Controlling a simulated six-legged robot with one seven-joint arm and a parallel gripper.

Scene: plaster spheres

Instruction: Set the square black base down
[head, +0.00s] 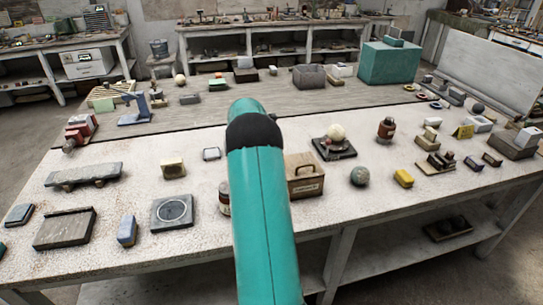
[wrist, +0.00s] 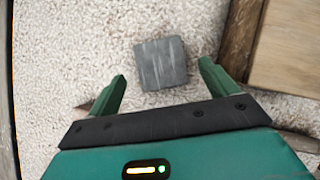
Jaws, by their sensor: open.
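A square black base (wrist: 162,63), dark grey with pale scuffs, appears to lie flat on the speckled white tabletop in the wrist view. My gripper (wrist: 161,71) is open, with one green finger on each side of the base's near part. A gap shows between the base and each finger, so neither seems to touch it. In the head view my teal arm hides the gripper and this base.
A brown wooden box (head: 304,178) stands just right of my arm; a wooden edge (wrist: 288,50) is close to the right finger. A sphere on a dark stand (head: 335,153), a mottled ball (head: 359,176) and a grey square plate (head: 172,225) stand around.

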